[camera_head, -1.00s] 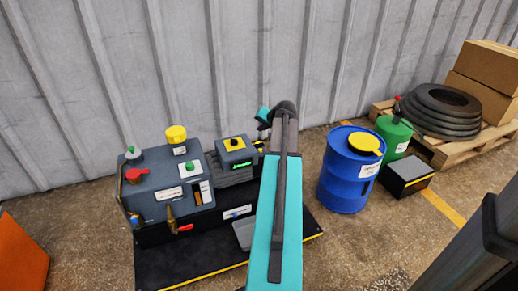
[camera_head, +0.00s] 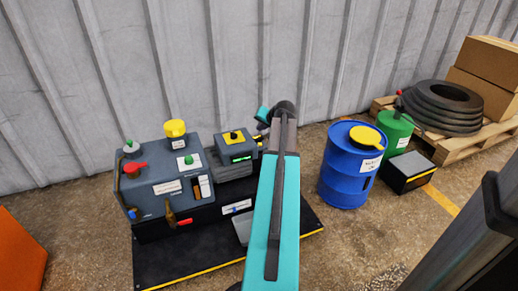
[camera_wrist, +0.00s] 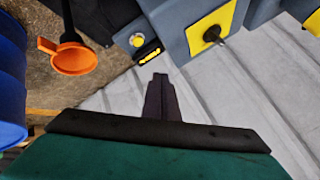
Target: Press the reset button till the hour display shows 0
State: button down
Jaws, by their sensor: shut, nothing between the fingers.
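A small dark unit with a lit yellow display (camera_wrist: 150,52) and a round yellow button (camera_wrist: 137,40) shows in the wrist view; its digits are too small to read. It sits beside a grey-blue box with a yellow plate and black knob (camera_wrist: 208,34). In the head view this box (camera_head: 236,147) stands on the machine's right end, with a green lit display (camera_head: 241,158) on its front. I cannot tell which display counts hours. My gripper (camera_wrist: 158,78) is shut and empty, its tip apart from the button in the wrist picture. In the head view my arm partly hides it.
The grey machine (camera_head: 165,185) carries several coloured knobs and handles. A blue barrel (camera_head: 345,180), a green canister (camera_head: 394,135) and a black box (camera_head: 407,172) stand to the right. A corrugated wall (camera_head: 150,70) is close behind. An orange funnel (camera_wrist: 72,58) shows in the wrist view.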

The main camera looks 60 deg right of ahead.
notch_tip(320, 180, down, 3)
jog(key=shift+b, duration=0.9)
jog(key=shift+f+b, duration=0.3)
jog(key=shift+f, duration=0.9)
jog(key=shift+f, duration=0.8)
dwell(1.4)
jog(key=shift+r, duration=0.15)
jog(key=shift+r+p, duration=0.65)
jog(key=shift+r, duration=0.15)
dwell(0.3)
notch_tip(320, 180, up, 5)
jog(key=p, duration=0.3)
jog(key=shift+p, duration=0.4)
